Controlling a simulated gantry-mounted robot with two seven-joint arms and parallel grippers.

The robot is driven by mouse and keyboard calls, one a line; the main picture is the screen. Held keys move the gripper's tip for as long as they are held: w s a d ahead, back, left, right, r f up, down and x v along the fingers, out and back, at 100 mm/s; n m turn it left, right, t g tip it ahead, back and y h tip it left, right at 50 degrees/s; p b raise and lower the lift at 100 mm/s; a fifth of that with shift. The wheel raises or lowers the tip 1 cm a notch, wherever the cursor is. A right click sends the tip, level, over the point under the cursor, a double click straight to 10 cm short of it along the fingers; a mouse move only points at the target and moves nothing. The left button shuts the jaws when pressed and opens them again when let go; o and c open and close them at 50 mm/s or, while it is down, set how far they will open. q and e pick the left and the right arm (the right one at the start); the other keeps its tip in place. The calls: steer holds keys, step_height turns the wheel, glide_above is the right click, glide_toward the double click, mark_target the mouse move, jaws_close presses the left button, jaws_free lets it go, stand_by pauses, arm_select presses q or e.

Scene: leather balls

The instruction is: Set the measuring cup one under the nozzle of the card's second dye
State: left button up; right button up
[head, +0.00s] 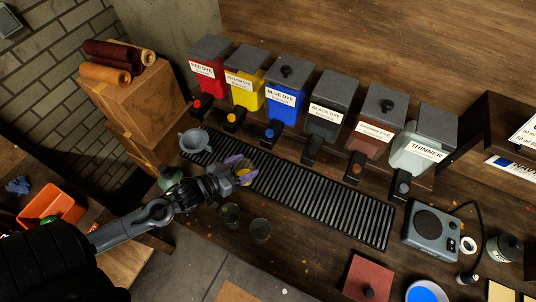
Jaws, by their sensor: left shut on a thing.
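Behind the tray stand the red (209,68), yellow (246,90), blue (284,98), black (327,115) and brownish-red (373,133) dye dispensers and a thinner dispenser (423,150), nozzles forward. Two clear cups (231,215) (260,231) stand in front of the tray. A white card (525,130) is cut off at right. My right gripper is out of view.
A grey funnel-like vessel (194,140) stands at the tray's left end. A grey scale (432,232) is at right, near a reddish square (368,279) and a blue-filled dish (426,293). Leather rolls on boxes (140,100) stand at left. The tray's right part is clear.

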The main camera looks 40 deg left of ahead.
arm_select(q)
steer(key=shift+w+d, duration=0.2)
steer(key=shift+w, duration=1.45)
steer(key=shift+w+d, duration=0.25)
steer(key=shift+w, duration=1.35)
steer(key=shift+w+d, duration=0.2)
steer(key=shift+w, duration=1.45)
steer(key=shift+w+f, duration=0.2)
steer(key=shift+f, duration=1.55)
steer(key=shift+f, duration=0.2)
steer(key=o, duration=1.1)
steer(key=shift+o, duration=0.2)
steer(key=shift+r, duration=0.15)
